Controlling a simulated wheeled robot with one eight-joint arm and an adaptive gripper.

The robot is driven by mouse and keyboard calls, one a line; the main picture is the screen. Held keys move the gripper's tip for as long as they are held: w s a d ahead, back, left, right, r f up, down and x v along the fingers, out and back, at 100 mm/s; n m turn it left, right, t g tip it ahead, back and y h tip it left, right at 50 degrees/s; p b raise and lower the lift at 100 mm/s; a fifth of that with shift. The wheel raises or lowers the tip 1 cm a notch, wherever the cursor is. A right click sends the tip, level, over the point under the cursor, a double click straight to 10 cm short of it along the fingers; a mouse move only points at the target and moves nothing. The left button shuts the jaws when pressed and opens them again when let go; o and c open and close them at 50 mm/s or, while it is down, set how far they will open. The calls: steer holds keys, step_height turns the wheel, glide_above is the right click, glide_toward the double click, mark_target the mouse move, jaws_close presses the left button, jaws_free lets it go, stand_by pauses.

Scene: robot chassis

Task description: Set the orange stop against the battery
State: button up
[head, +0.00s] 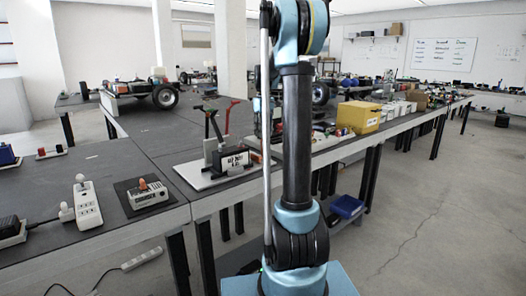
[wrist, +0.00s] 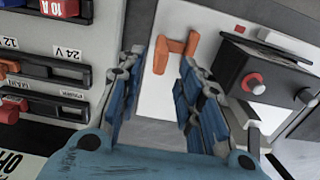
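The orange stop (wrist: 172,54) is a small orange bracket lying on a white plate (wrist: 150,95) in the wrist view. My gripper (wrist: 159,62) is open, with its blue-padded fingers spread on either side of the line to the stop. The stop shows beyond the fingertips, and I see no contact. I cannot tell for certain which thing is the battery. A dark block with a white label (head: 236,160) stands on a white board in the head view. My arm hides part of that area, and the gripper is not clear there.
In the wrist view, a panel marked 24 V (wrist: 70,50) stands at left and a dark box with a red button (wrist: 265,80) at right. In the head view, a red-handled clamp (head: 230,115) rises behind the labelled block. A yellow bin (head: 358,116) stands farther right.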

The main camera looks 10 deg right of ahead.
mark_target(263, 148)
step_height(263, 148, down, 9)
stand_by(0.4)
